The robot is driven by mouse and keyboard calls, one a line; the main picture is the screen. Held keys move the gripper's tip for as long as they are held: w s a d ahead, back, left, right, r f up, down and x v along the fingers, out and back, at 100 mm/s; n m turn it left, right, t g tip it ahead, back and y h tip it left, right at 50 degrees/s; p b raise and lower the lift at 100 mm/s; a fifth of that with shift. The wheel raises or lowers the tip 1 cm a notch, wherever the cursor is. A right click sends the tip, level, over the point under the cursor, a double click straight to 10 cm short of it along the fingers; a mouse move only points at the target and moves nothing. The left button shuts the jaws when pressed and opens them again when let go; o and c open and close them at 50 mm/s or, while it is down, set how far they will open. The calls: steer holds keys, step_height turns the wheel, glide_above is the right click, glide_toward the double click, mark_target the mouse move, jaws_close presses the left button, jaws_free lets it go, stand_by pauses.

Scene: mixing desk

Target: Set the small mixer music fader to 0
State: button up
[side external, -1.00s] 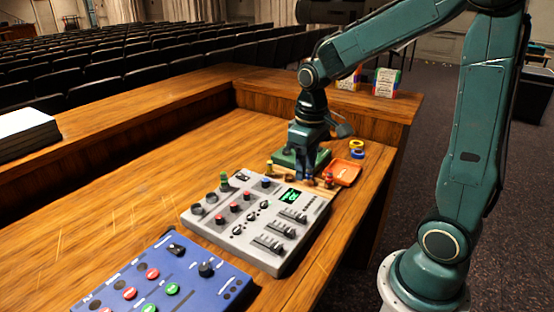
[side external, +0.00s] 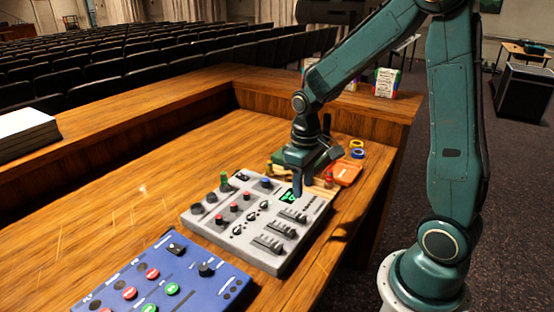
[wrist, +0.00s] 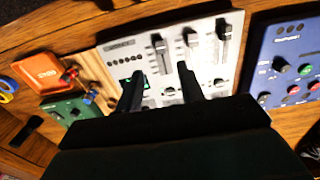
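The small mixer (side external: 222,226) is a pale grey console with knobs, a green-lit display (side external: 287,196) and three faders, one of them the middle fader (side external: 281,229). In the wrist view, the mixer (wrist: 122,46) shows its fader slots at the top; the labels are too small to tell which is music. My gripper (side external: 297,188) is just above the mixer's far end, by the display. In the wrist view, my gripper (wrist: 159,72) has its two dark fingers apart with nothing seen between them. The fingers partly hide the display and panel. Contact with the panel cannot be told.
A blue console (side external: 190,268) lies nearer the camera. Beyond the mixer are an orange box (side external: 347,172), a green box (wrist: 75,108) and yellow and blue tape rolls (side external: 357,149). A raised wooden ledge (side external: 180,107) runs behind. Bare desk lies left of the mixer.

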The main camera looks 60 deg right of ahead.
mark_target(301, 216)
steer(key=shift+f, duration=4.8)
steer(key=shift+c, duration=0.2)
jaws_close()
